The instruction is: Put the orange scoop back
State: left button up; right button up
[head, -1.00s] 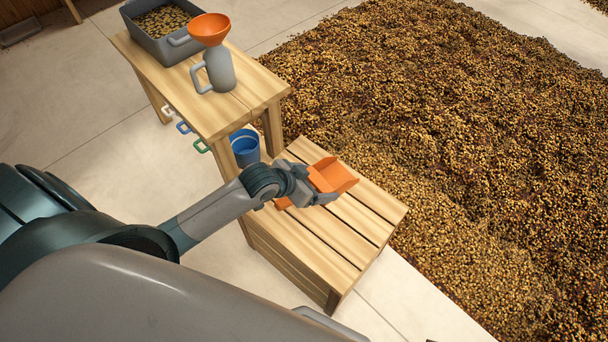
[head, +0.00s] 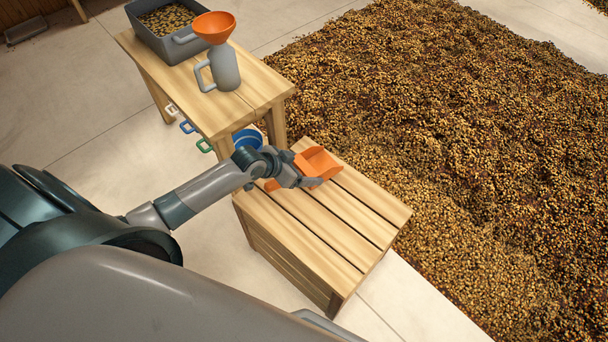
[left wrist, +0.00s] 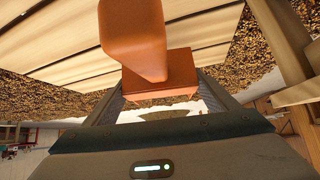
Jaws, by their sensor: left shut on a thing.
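The orange scoop (head: 318,163) is over the slatted wooden crate (head: 345,215), near its far left end in the head view. My left gripper (head: 303,181) is shut on the scoop. In the left wrist view the scoop's orange handle part (left wrist: 135,38) shows large in front of the gripper (left wrist: 168,98), with the pale slats above it. I cannot tell whether the scoop touches the slats. My right gripper is not in view.
A wooden table (head: 265,85) stands behind the crate, bearing a grey jug (head: 223,70) with an orange funnel (head: 214,26) and a grey bin (head: 165,50) of beans. Coloured hooks (head: 187,126) hang at its side. A blue bucket (head: 246,138) is partly hidden by my arm. A bean heap (head: 450,150) fills the right.

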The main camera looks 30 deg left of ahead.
aim_at(304, 175)
pick_arm(q)
jog(key=shift+f, duration=1.75)
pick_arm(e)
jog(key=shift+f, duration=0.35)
pick_arm(q)
jog(key=shift+f, duration=0.15)
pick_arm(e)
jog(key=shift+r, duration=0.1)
pick_arm(q)
jog(key=o, duration=1.1)
jog(key=shift+o, duration=0.2)
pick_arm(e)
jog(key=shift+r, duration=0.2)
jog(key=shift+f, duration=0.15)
pick_arm(q)
jog(key=shift+f, duration=0.1)
